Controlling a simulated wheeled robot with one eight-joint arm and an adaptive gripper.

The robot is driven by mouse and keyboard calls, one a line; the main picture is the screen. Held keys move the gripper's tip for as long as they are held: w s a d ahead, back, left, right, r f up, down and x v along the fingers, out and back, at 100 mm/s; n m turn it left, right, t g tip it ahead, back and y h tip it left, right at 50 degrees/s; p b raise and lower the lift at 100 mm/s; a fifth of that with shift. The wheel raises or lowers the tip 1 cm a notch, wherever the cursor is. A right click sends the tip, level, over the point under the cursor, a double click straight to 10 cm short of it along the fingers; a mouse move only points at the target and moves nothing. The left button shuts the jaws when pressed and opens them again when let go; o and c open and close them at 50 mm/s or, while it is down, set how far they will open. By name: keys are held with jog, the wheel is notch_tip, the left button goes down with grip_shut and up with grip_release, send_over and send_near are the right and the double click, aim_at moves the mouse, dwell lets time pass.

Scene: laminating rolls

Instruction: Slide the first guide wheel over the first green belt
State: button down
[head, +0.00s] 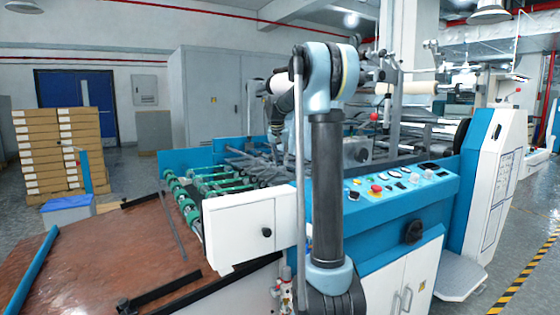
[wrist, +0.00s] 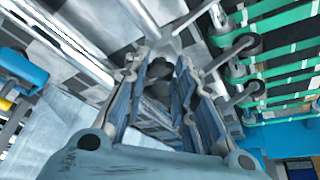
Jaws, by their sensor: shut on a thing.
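In the wrist view, my gripper (wrist: 164,64) reaches forward with its two blue-grey fingers on either side of a dark round piece (wrist: 159,78), which looks like a guide wheel. The fingers are shut on it and hide part of it. Green belts (wrist: 283,55) run across the upper right, to the right of the fingers. Two other dark guide wheels on rods, an upper wheel (wrist: 246,44) and a lower wheel (wrist: 254,89), sit by the belts' near ends. In the head view, the green belts (head: 213,187) lie left of my arm; my gripper cannot be made out there.
The laminating machine's blue control panel (head: 385,188) stands right of the belts, with a white side box (head: 243,226) in front. A brown board (head: 110,250) lies at lower left. Metal bars (wrist: 75,45) run close to the left finger.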

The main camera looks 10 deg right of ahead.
jog(key=s+d, duration=0.2)
jog(key=s, duration=0.3)
jog(key=s+d, duration=0.2)
jog(key=s, duration=0.4)
jog(key=s+d, duration=0.2)
jog(key=s, duration=0.3)
jog(key=shift+s+d, duration=0.2)
jog(key=shift+d, duration=0.2)
jog(key=c, duration=1.3)
grip_release()
jog(key=shift+r, duration=0.1)
jog(key=v, duration=1.1)
jog(key=shift+s+r, duration=0.2)
jog(key=shift+r, duration=0.1)
